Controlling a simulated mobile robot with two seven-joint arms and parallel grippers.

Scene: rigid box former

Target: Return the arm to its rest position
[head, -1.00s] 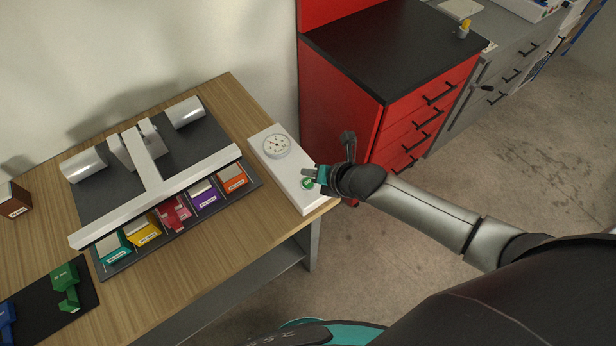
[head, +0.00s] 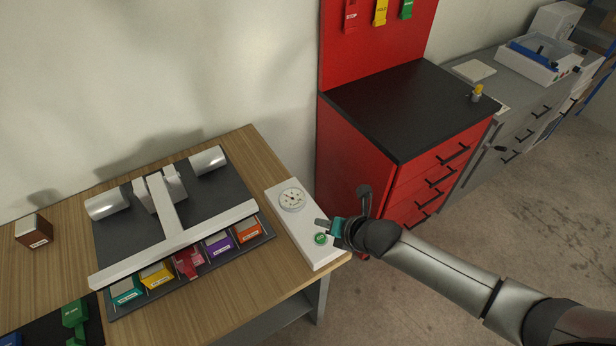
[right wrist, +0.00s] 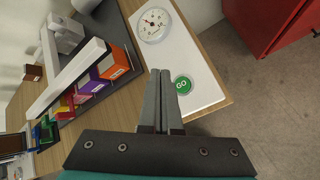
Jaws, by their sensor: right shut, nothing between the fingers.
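My right gripper (head: 325,223) is shut and empty above the front end of the white control panel (head: 285,221), close to the green GO button (head: 320,239). In the right wrist view its two fingers (right wrist: 161,75) are pressed together, and the green button (right wrist: 183,84) shows just to their right. I cannot tell from these views whether the fingertips touch the panel. My right arm reaches in from the lower right. My left gripper does not show.
The box former (head: 170,212) stands on the wooden table (head: 200,308), with several coloured boxes along its front. A red cabinet (head: 360,150) stands close behind my right gripper. A dial (head: 292,199) sits on the panel. Bare floor (head: 530,215) lies at right.

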